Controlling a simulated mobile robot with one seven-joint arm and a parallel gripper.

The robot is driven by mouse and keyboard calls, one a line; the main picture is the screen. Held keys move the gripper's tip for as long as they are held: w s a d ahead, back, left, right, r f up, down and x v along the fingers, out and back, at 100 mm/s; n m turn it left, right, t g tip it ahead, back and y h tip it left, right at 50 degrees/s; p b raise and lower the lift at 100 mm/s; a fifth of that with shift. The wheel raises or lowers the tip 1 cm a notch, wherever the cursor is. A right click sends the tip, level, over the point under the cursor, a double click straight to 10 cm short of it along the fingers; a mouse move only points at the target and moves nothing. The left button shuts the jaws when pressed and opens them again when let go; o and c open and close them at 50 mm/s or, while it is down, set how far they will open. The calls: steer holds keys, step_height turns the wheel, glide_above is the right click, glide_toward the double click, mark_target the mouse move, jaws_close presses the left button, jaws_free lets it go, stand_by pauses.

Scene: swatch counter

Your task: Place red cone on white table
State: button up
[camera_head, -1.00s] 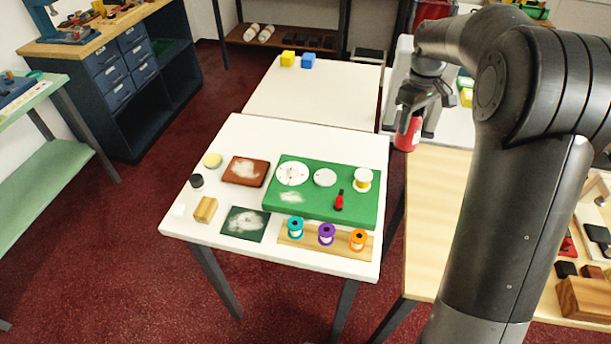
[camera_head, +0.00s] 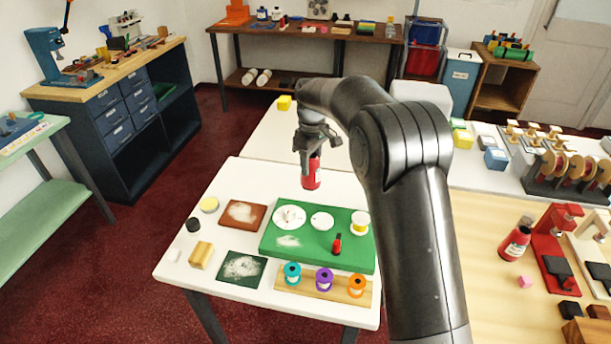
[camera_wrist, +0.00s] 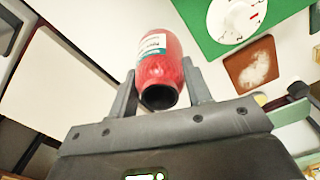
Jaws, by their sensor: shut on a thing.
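The red cone (camera_head: 311,176), with a white and teal label, is in my gripper (camera_head: 311,156). In the wrist view, the red cone (camera_wrist: 160,62) sits between both fingers, with its dark open end toward my wrist. My gripper (camera_wrist: 158,88) is shut on it. In the head view the cone hangs upright over the back part of the white table (camera_head: 255,178), behind the green mat. I cannot tell how high it is above the table. My arm hides part of the table's right side.
The green mat (camera_head: 340,255) holds white discs, a yellow-white spool and a small red bottle. Spools stand on a wooden strip (camera_head: 305,280) at the front. A brown pad (camera_head: 242,216) lies left.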

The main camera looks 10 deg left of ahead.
steer(key=shift+w+a+f, duration=0.1)
steer(key=shift+a+f, duration=0.15)
steer(key=shift+f, duration=0.55)
steer(key=shift+s+a+f, duration=0.1)
steer(key=shift+a+f, duration=0.1)
steer(key=shift+f, duration=0.65)
steer(key=shift+w+a+f, duration=0.1)
steer(key=shift+a+f, duration=0.15)
steer(key=shift+f, duration=0.55)
steer(key=shift+f, duration=0.1)
steer(key=o, duration=1)
steer(key=shift+o, duration=0.2)
step_height(320, 180, up, 12)
steer(key=shift+r, duration=0.25)
